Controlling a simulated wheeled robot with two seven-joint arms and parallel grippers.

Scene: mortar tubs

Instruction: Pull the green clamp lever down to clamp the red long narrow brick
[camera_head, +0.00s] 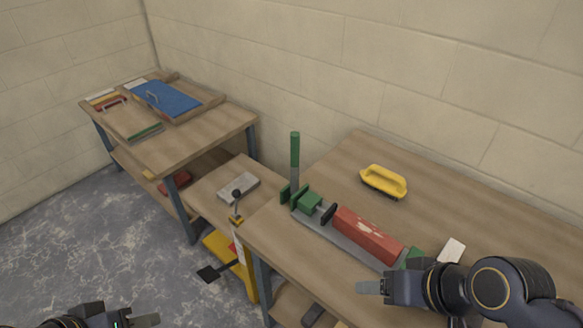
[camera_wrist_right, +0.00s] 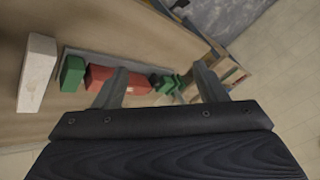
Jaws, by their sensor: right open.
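The green clamp lever (camera_head: 295,158) stands upright at the left end of a grey clamp fixture (camera_head: 340,239) on the right-hand bench. A green end stop (camera_head: 413,257) is at the brick's other end. My right gripper (camera_head: 368,287) is in front of the brick's right part, apart from the lever. In the right wrist view its jaws (camera_wrist_right: 162,84) are open and empty. My left gripper (camera_head: 146,320) is partly cut off at the bottom edge.
A yellow-handled tool (camera_head: 384,181) lies behind the fixture. A pale block (camera_head: 452,250) sits beside the end stop. Another bench (camera_head: 205,131) stands at the left.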

